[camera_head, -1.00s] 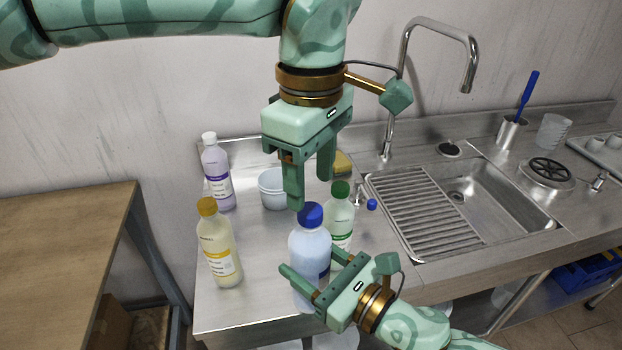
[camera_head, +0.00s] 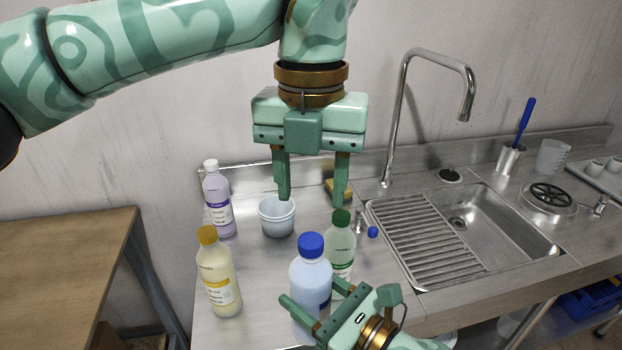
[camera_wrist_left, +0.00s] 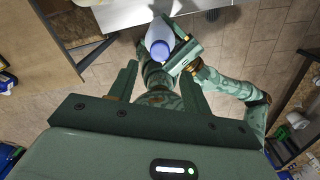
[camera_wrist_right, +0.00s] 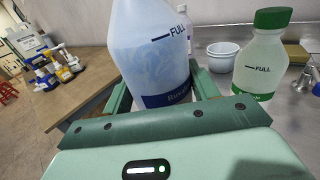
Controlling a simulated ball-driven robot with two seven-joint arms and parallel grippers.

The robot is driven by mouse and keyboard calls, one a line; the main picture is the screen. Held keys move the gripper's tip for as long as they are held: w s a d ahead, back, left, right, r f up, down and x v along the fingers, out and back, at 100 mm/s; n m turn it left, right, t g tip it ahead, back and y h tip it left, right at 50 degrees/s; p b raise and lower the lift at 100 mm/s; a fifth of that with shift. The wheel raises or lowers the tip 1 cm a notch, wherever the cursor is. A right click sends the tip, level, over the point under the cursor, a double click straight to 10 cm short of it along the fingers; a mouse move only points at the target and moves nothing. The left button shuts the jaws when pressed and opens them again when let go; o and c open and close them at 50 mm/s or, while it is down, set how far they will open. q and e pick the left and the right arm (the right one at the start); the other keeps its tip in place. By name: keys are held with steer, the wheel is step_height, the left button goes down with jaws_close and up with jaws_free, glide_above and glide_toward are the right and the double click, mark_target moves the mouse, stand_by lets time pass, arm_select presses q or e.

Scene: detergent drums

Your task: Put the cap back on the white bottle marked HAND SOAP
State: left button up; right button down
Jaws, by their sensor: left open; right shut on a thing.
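A pale blue-white bottle (camera_head: 311,283) with a blue cap (camera_head: 311,245) stands upright at the front of the steel counter. The cap sits on its neck; how tightly, I cannot tell. My right gripper (camera_head: 311,306) is shut around its lower body. In the right wrist view the bottle (camera_wrist_right: 150,50) has a FULL mark and a dark blue label starting with R; I read no HAND SOAP on any bottle. My left gripper (camera_head: 312,198) is open and empty, above and behind the cap. The left wrist view shows the cap (camera_wrist_left: 160,49) beyond its fingers.
Close behind stands a green-capped bottle (camera_head: 340,252). A yellow-capped bottle (camera_head: 219,280) and a white-capped purple-labelled bottle (camera_head: 218,210) stand left. A white tub (camera_head: 277,220) is below my left gripper.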

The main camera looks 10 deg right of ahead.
mark_target(311, 239)
arm_select(q)
steer(key=shift+n, duration=0.3)
steer(key=shift+f, duration=4)
steer(key=c, duration=1)
steer(key=shift+c, duration=0.2)
steer(key=o, duration=1.1)
steer(key=shift+o, duration=0.2)
